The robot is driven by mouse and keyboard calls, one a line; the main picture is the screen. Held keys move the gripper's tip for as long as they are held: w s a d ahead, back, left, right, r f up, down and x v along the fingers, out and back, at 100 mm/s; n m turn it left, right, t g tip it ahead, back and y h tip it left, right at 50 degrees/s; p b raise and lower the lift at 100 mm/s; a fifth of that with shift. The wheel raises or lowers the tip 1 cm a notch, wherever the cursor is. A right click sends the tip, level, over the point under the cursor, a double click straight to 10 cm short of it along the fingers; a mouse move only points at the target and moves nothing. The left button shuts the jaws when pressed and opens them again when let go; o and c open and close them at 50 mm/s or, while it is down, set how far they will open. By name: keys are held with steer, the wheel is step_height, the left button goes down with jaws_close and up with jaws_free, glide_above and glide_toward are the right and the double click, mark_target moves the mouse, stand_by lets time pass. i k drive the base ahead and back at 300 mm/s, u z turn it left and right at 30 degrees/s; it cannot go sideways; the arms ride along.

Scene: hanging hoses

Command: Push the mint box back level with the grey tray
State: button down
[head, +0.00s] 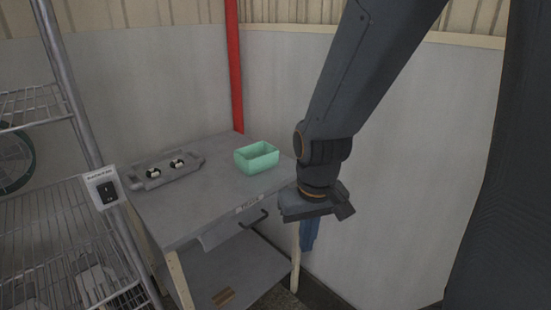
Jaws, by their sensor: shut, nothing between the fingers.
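The mint box (257,158) is open-topped and stands upright on the grey workbench, near its right side. The grey tray (152,172) lies flat on the left part of the same bench top, with two small black-and-white items in it. A stretch of bare bench separates box and tray. My gripper (309,235) hangs at the end of my arm, to the right of the bench and lower in the picture than the box. It is apart from the box, and its blue fingers point down, shut with nothing between them.
A red post (234,70) and grey wall are behind the bench.

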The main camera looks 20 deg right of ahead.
mark_target(267, 156)
steer(key=u, duration=0.3)
steer(key=k, duration=0.35)
steer(key=u, duration=0.3)
steer(key=i, duration=1.1)
steer(key=z, duration=1.25)
steer(key=i, duration=0.5)
steer(key=z, duration=0.4)
